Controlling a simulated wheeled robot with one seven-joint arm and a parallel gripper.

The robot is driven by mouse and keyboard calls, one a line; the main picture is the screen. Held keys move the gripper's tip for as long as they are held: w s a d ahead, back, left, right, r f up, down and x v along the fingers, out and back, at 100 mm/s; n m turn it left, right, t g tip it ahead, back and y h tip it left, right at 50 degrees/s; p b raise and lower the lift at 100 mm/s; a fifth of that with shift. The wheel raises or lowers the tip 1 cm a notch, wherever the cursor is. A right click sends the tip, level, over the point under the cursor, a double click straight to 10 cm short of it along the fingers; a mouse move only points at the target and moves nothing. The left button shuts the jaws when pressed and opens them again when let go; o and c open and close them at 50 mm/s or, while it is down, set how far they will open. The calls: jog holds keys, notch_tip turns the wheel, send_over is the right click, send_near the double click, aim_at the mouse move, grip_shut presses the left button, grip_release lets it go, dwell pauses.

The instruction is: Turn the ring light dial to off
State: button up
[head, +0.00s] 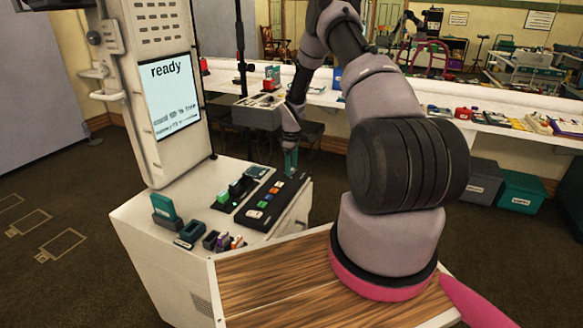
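The ring light dial cannot be picked out in the head view; no dial shows clearly on the faces of the white booth cabinet (150,232) that I can see. A black panel (288,196) with several coloured buttons lies on the cabinet top, toward its right edge. My gripper (290,162) points down at the far right of the cabinet, close to the far end of the black panel. Its teal fingers are small and partly lost against the dark background. I cannot tell whether they are open, touch anything or hold anything.
A tall white unit with a screen (172,95) reading "ready" stands on the cabinet's back left. Small coloured items, including a green card in a holder (163,206), crowd the cabinet top. Behind is a long white counter (500,135) with bins below. Open floor lies left.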

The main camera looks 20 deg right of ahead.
notch_tip(320, 180, up, 11)
dwell(0.7)
dwell(0.3)
jog(key=s+a+r+m+t, duration=0.15)
jog(key=s+r, duration=0.25)
jog(key=r, duration=0.6)
jog(key=s+a+r+m+t, duration=0.1)
jog(key=s+a+r+m, duration=0.3)
jog(key=r, duration=0.6)
jog(key=s+r+m+t, duration=0.1)
jog(key=s+r, duration=0.4)
jog(key=r, duration=0.5)
jog(key=s+a+r+m+t, duration=0.1)
jog(key=s+r+m, duration=0.1)
jog(key=s, duration=0.6)
jog(key=s+a+r+m+t+y, duration=0.1)
jog(key=s+a+r+m, duration=0.1)
jog(key=s+r, duration=0.2)
jog(key=s+a+r+m+t+y, duration=0.1)
jog(key=s+a+r+m, duration=0.1)
jog(key=s, duration=0.9)
jog(key=shift+s+a+r+m+t, duration=0.2)
jog(key=shift+s+r+m+t, duration=0.2)
jog(key=shift+r, duration=0.25)
